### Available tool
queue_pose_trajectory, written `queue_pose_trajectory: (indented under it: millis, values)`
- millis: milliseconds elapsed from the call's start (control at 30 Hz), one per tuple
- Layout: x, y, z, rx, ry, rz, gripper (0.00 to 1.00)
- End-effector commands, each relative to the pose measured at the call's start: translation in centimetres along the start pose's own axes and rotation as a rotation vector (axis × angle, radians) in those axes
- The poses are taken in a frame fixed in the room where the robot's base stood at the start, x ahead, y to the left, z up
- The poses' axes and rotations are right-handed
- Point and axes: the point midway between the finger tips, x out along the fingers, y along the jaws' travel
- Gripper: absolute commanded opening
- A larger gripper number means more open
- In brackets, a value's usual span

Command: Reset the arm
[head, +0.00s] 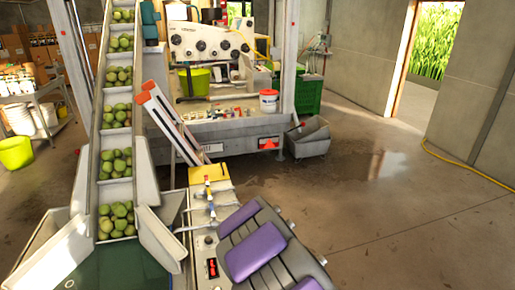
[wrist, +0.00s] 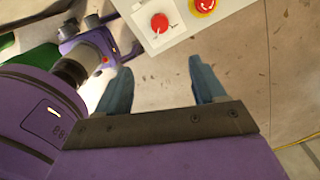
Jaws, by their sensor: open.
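My gripper (wrist: 163,82) shows in the wrist view as two blue fingers held wide apart, open, with nothing between them. A pale control box (wrist: 178,22) is at the top of that view, beyond the fingertips and apart from them. It carries a red button (wrist: 160,22) and a red-and-yellow emergency stop (wrist: 204,6). Purple links of my own arm fill the left and bottom of the wrist view. I cannot make out my gripper in the head view.
In the head view, a conveyor (head: 118,130) carrying green fruit rises on the left. The press trailer (head: 240,132) stands at the back, with a grey bin (head: 309,138) beside it. Concrete floor (head: 390,215) is open on the right, with a yellow hose (head: 470,170) along the wall.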

Motion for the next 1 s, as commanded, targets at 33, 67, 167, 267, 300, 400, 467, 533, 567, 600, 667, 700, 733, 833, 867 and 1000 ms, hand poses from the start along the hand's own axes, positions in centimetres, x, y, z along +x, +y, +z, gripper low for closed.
queue_pose_trajectory:
  millis: [33, 67, 167, 267, 300, 400, 467, 533, 567, 600, 667, 700, 733, 833, 867, 1000]
  values:
    - [-1.1, 0.3, -0.9, -0.028, 0.002, -0.002, 0.69]
    - [-1.8, 0.6, -1.4, -0.052, 0.004, 0.000, 0.69]
    - [-4.6, 1.7, -3.5, -0.157, 0.008, 0.001, 0.69]
    - [-7.2, 3.6, -5.6, -0.272, 0.008, 0.017, 0.69]
    - [-8.2, 4.5, -6.3, -0.320, 0.007, 0.021, 0.69]
    - [-10.5, 6.6, -7.9, -0.443, 0.000, 0.032, 0.69]
    - [-11.7, 8.2, -8.8, -0.516, -0.008, 0.044, 0.69]
    - [-13.0, 10.1, -9.7, -0.607, -0.016, 0.051, 0.69]
    - [-13.4, 10.9, -10.1, -0.647, -0.021, 0.055, 0.69]
    - [-14.1, 12.0, -10.5, -0.702, -0.027, 0.058, 0.69]
    - [-15.0, 13.8, -11.2, -0.783, -0.038, 0.068, 0.69]
    - [-15.4, 15.0, -11.6, -0.840, -0.047, 0.074, 0.69]
    - [-15.8, 15.9, -11.9, -0.882, -0.053, 0.075, 0.69]
    - [-16.9, 18.9, -12.8, -1.030, -0.070, 0.081, 0.69]
    - [-17.1, 19.9, -13.0, -1.076, -0.076, 0.086, 0.69]
    - [-17.8, 24.2, -14.1, -1.291, -0.100, 0.099, 0.69]
